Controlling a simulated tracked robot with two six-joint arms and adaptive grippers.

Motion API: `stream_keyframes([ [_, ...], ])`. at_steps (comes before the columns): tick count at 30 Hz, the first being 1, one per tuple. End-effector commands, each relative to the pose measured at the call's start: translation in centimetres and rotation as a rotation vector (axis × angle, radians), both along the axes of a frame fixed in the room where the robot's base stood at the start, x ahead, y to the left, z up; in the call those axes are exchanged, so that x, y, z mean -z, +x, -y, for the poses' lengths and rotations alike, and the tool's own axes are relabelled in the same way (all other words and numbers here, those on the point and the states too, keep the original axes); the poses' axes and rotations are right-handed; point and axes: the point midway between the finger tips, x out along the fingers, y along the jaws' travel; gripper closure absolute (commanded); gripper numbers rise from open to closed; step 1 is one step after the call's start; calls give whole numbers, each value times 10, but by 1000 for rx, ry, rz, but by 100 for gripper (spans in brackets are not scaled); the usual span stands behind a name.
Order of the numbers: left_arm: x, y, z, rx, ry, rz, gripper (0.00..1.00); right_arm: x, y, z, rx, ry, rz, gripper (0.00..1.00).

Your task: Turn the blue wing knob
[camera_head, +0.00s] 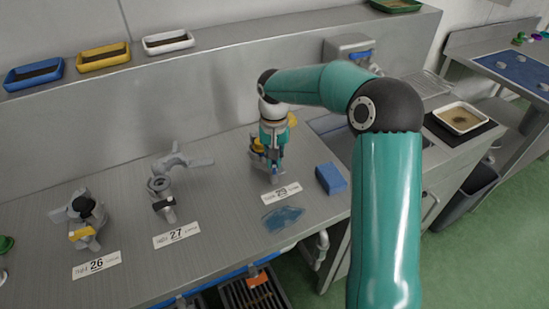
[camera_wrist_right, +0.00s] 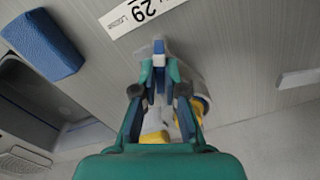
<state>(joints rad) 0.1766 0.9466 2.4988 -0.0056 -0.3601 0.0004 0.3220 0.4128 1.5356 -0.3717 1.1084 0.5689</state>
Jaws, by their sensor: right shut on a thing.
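The blue wing knob (camera_wrist_right: 159,47) is at the grey metal fitting behind the label marked 29 (camera_head: 281,193). In the wrist view its blue and pale end shows between and just beyond my fingertips. My right gripper (camera_head: 273,158) points down over this fitting and is shut on the knob. The same gripper (camera_wrist_right: 160,82) hides most of the knob and much of the fitting. Yellow parts (camera_head: 257,146) show beside the gripper. My left gripper is not in view.
A blue block (camera_head: 331,179) and a translucent blue piece (camera_head: 283,217) lie near label 29. Fitting 27 (camera_head: 163,186) with a black handle and fitting 26 (camera_head: 82,212) with yellow and black parts stand to the left. Bench between fittings is clear.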

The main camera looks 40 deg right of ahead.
Motion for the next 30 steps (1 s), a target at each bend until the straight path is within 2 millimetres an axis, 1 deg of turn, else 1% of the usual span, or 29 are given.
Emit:
stream_keyframes([
  [1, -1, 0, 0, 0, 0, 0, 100, -2, 1, 1, -42, -2, 7, 100],
  [30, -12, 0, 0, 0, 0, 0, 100, -3, 2, 1, -963, -6, 7, 100],
])
